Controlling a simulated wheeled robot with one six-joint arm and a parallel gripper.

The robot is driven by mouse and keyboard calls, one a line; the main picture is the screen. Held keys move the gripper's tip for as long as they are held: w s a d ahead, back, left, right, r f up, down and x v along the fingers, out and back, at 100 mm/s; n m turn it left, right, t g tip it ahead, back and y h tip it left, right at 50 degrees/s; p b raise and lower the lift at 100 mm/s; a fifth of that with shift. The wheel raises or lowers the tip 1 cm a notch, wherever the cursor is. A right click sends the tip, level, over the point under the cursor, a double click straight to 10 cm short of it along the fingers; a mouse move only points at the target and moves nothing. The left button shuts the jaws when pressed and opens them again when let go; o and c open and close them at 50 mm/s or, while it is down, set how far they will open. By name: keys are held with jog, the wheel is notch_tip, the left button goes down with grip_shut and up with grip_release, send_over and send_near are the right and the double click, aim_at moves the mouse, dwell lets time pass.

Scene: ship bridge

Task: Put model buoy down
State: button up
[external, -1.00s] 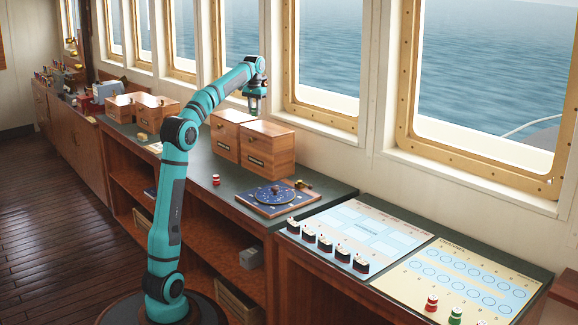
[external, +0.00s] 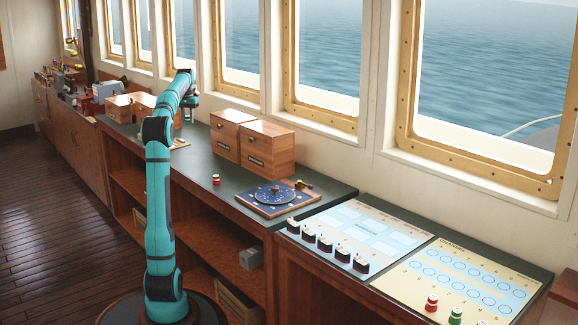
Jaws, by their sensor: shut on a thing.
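My gripper (external: 189,117) is small and far off in the external view, above the back counter to the left of the two larger wooden boxes. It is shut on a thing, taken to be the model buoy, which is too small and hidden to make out. A red-and-white buoy (external: 216,180) stands upright on the dark counter (external: 200,160). A red buoy (external: 431,303) and a green buoy (external: 455,315) stand at the front edge of the cream board (external: 470,280) with rows of circles.
Two larger wooden boxes (external: 267,148) stand at the window side, with smaller boxes (external: 119,108) farther left. A blue board with a round dial (external: 275,195) lies near the counter's end. Several dark model ships (external: 325,245) line the pale blue chart (external: 360,232).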

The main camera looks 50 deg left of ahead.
jog(key=n, duration=0.1)
send_over(175, 156)
notch_tip(175, 156, down, 7)
jog(key=shift+f, duration=4.95)
jog(key=shift+f, duration=0.15)
jog(key=o, duration=0.9)
jog(key=shift+o, duration=0.2)
notch_tip(175, 156, up, 12)
jog(key=shift+w, duration=0.1)
